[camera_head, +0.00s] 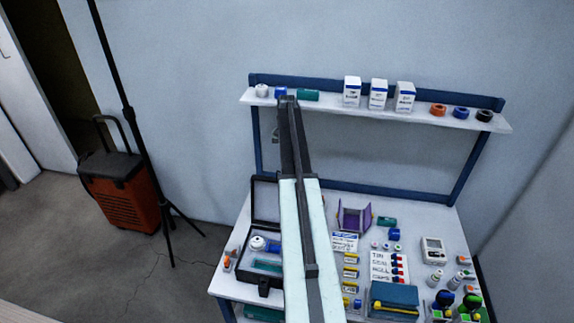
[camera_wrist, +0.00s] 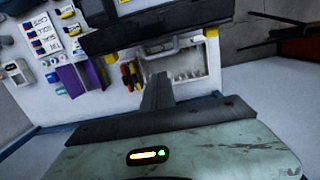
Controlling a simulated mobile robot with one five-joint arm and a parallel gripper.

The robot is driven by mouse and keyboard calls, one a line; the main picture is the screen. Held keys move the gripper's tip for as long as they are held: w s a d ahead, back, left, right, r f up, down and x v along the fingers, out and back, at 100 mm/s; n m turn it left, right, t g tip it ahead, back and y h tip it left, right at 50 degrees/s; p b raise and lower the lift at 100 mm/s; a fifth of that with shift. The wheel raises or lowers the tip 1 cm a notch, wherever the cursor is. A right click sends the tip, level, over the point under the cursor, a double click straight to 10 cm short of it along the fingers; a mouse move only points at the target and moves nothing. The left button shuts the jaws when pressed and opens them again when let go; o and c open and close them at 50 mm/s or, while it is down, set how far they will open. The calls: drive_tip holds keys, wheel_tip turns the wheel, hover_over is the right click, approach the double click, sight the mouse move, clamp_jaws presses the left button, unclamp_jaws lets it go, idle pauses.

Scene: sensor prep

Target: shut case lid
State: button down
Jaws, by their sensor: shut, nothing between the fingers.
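The black case (camera_head: 264,284) stands at the left of the workbench with its lid (camera_head: 265,201) raised upright at the back. My arm hides its right side. In the wrist view, a large dark panel (camera_wrist: 165,30), seemingly the raised lid from behind, fills the upper middle. My gripper (camera_wrist: 157,80) is shut and empty, its dark fingers pointing towards that panel; I cannot tell whether they touch. In the head view, my arm reaches over the bench to the shelf, and the fingers cannot be made out.
A shelf (camera_head: 331,105) with boxes and tape rolls runs above the bench. A purple holder (camera_head: 353,217) stands right of my arm, and it also shows in the wrist view (camera_wrist: 82,78). Pliers (camera_wrist: 131,77) lie near the dark panel. A tripod (camera_head: 140,140) and an orange trolley (camera_head: 127,190) stand left.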

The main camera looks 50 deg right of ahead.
wheel_tip(320, 180, down, 8)
drive_tip(key=b, duration=0.7)
drive_tip(key=shift+s+a+f, duration=0.2)
drive_tip(key=shift+s+a, duration=0.05)
drive_tip(key=shift+s, duration=0.1)
drive_tip(key=shift+d, duration=0.1)
